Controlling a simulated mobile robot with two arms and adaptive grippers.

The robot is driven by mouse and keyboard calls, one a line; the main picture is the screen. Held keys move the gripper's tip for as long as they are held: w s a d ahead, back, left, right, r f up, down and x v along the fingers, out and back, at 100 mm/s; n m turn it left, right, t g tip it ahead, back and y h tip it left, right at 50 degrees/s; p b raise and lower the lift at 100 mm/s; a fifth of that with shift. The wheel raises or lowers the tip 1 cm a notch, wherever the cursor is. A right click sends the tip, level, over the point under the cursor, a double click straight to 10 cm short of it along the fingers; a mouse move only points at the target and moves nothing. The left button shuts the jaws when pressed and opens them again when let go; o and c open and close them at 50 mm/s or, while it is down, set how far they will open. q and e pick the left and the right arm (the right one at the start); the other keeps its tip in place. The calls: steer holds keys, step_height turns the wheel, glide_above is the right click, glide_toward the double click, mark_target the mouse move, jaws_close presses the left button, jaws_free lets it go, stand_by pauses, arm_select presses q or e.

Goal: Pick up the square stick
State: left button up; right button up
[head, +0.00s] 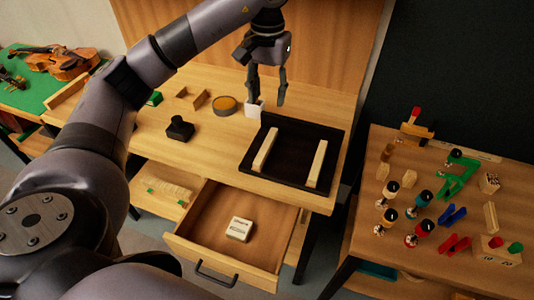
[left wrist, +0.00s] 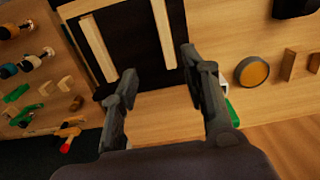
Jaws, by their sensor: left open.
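Two pale wooden sticks lie apart in a black tray (head: 290,155) on the wooden bench: a left stick (head: 265,149) and a right stick (head: 317,163). I cannot tell which has the square section. In the left wrist view, one stick (left wrist: 164,33) lies just beyond the fingertips and the other stick (left wrist: 98,48) is farther left. My left gripper (head: 268,98) is open and empty, pointing down above the bench near the tray's back edge. My right gripper is not in view.
A white block (head: 254,111), a round orange-topped tin (head: 225,105) and a black stamp-like object (head: 180,128) stand left of the tray. An open drawer (head: 205,255) juts out below, holding a white block (head: 239,229). A crowded side table (head: 455,270) stands right.

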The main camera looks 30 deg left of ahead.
arm_select(q)
steer(key=f, duration=0.2)
steer(key=p, duration=0.2)
glide_above(265, 147)
steer(key=f, duration=1)
steer(key=shift+s+d+f, duration=0.1)
steer(key=shift+d+f, duration=0.1)
steer(key=shift+d, duration=0.2)
steer(key=f, duration=0.1)
steer(key=f+p, duration=0.1)
steer(key=f, duration=0.1)
steer(key=f+p, duration=0.1)
steer(key=shift+a+f, duration=0.4)
steer(key=shift+f, duration=0.25)
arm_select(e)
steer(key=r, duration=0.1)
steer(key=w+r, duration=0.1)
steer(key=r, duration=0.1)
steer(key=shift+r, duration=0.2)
arm_select(q)
steer(key=shift+c, duration=0.3)
jaws_close()
